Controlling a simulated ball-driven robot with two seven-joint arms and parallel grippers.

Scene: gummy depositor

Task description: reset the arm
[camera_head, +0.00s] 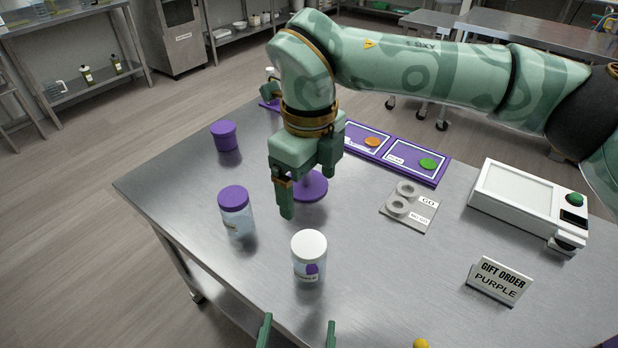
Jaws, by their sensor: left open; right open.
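My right arm (430,70) reaches in from the right across the back of the table. Its gripper (304,186) points down, open and empty, over or beside a purple disc (314,187) that it partly hides. My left gripper (298,332) shows only as two green fingertips at the bottom edge. They are apart, with nothing visible between them, in front of a clear jar with a white lid (309,246).
A purple-lidded jar (234,203) and a purple tub (225,136) stand left. Purple mats (435,177), a grey plate with two rings (425,212), a white device (522,194) and a "GIFT ORDER PURPLE" sign (499,281) are right. The table's left corner (135,187) is clear.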

